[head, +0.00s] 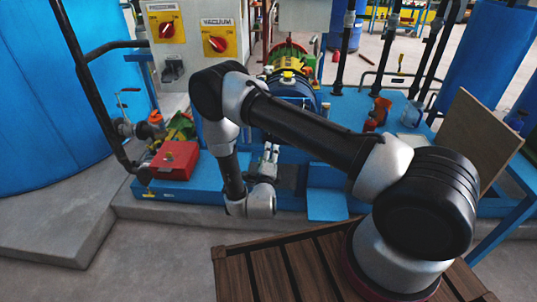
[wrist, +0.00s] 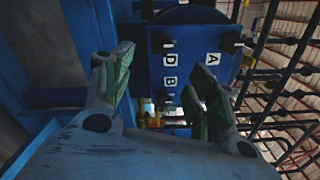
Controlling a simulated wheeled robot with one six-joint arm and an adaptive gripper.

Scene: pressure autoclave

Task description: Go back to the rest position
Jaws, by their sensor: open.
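My gripper (head: 271,153) is in the middle of the head view, in front of the blue machine. In the wrist view my gripper (wrist: 163,75) has its two green-tipped fingers spread apart, with nothing between them. Beyond the fingers is a blue panel (wrist: 205,70) with black knobs and white letter labels, among them A, D and B. The fingers appear apart from the panel. My arm reaches across the head view from the right and hides part of the machine.
A grey control box (head: 192,45) with red switches, one marked VACUUM, stands at the back. A red box (head: 175,160) sits on the blue base at left. A large blue tank (head: 60,100) fills the left side. A wooden slatted platform (head: 285,265) lies at the front; grey floor (head: 150,265) is clear at front left.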

